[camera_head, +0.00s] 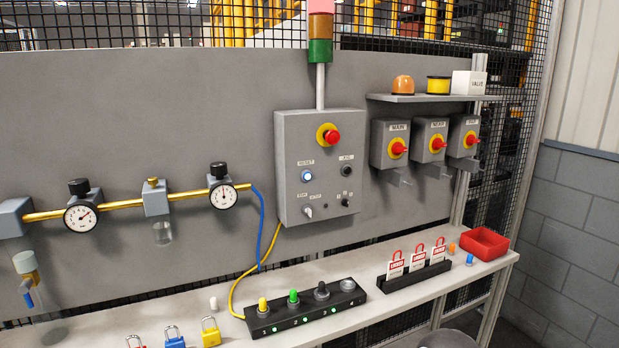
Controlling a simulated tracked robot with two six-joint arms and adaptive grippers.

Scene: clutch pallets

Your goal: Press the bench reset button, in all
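A grey control box (292,205) is mounted on the grey back panel, near the middle of the view. A round, blue-white lit button (307,176) sits on its left side under a label that seems to read RESET. A red mushroom button on a yellow ring (328,136) is above it. A dark round control (347,171) is to its right, and small switches (308,211) are below. Nothing covers the lit button. Neither of my grippers shows in the head view.
A narrow shelf (400,293) runs below the box, holding a black strip with plungers (305,315), a rack of red lockout tags (417,268) and a red tray (484,243). Three grey switch boxes (427,142) stand to the right. Brass gauge piping (135,205) runs at left.

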